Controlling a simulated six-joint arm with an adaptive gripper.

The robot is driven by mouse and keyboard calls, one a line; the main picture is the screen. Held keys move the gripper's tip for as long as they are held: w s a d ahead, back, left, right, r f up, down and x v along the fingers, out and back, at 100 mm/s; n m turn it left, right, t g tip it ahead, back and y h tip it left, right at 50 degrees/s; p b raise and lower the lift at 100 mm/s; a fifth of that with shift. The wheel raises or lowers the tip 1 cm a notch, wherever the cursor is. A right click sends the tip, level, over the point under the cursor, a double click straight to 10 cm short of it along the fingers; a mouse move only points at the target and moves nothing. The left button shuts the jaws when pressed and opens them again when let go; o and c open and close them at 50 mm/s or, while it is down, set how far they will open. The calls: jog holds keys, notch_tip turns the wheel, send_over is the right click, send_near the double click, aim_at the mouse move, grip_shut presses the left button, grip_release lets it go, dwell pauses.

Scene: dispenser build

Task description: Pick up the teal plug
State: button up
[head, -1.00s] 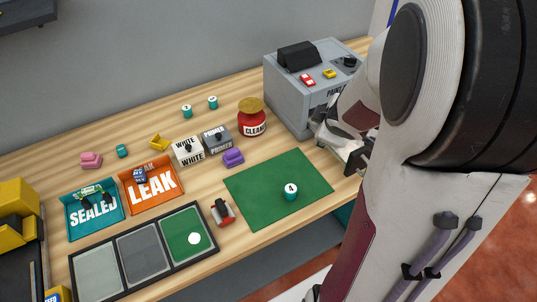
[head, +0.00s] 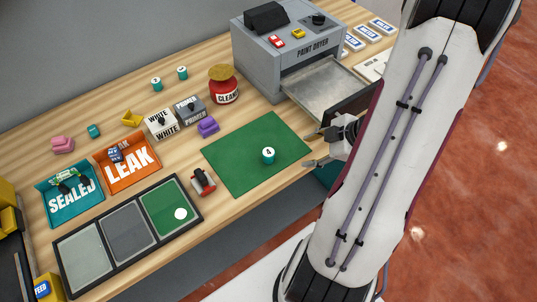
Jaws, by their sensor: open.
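Several small teal pieces are on the table, and I cannot tell for certain which one is the plug. An unnumbered teal piece (head: 94,131) lies at the left, right of a pink block. A teal cylinder marked 4 (head: 268,155) stands on the green mat (head: 232,150). Two more teal cylinders stand at the back, one on the left (head: 156,84) and one on the right (head: 182,72). My gripper (head: 312,150) is open and empty by the mat's right edge, its fingers pointing left towards the cylinder marked 4, apart from it.
A grey paint dryer (head: 285,55) stands at the back right, its tray (head: 322,88) out behind my gripper. A red jar (head: 223,88), white and grey boxes and a purple block (head: 208,126) stand behind the mat. A red-and-black item (head: 203,182), bins and a three-part tray (head: 126,233) are left.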

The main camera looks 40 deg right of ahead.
aim_at(291, 176)
jog(key=s+a+f+y, duration=0.1)
jog(key=s+a+f+m+t+y, duration=0.1)
jog(key=s+a, duration=0.1)
jog(key=shift+m, duration=0.3)
jog(key=shift+a+t+y, duration=0.35)
jog(key=shift+t+y, duration=0.05)
jog(key=shift+t, duration=0.1)
jog(key=shift+w+a+f+m+t+y, duration=0.1)
jog(key=shift+w+a+m+t+y, duration=0.1)
jog(key=shift+a+t+y, duration=0.2)
jog(key=shift+w+a+m+t+y, duration=0.2)
jog(key=shift+a+t, duration=0.1)
jog(key=shift+a, duration=0.2)
jog(key=shift+w+a+m+t, duration=0.4)
jog(key=shift+a+m+t, duration=0.15)
jog(key=shift+t, duration=0.35)
jog(key=shift+w+a+r+m+t+y, duration=0.1)
jog(key=shift+w+a+m+t+y, duration=0.15)
jog(key=shift+t, duration=0.2)
jog(key=shift+w+a+r+m+t+y, duration=0.1)
jog(key=shift+m+t+y, duration=0.2)
jog(key=shift+t, duration=0.15)
jog(key=shift+w+d+r+m+t+h, duration=0.1)
jog(key=shift+m+t+h, duration=0.1)
jog(key=shift+m+t, duration=0.25)
jog(key=shift+w+r+m+t+h, duration=0.15)
jog(key=shift+m+t, duration=0.1)
jog(key=shift+t, duration=0.4)
jog(key=shift+w, duration=0.1)
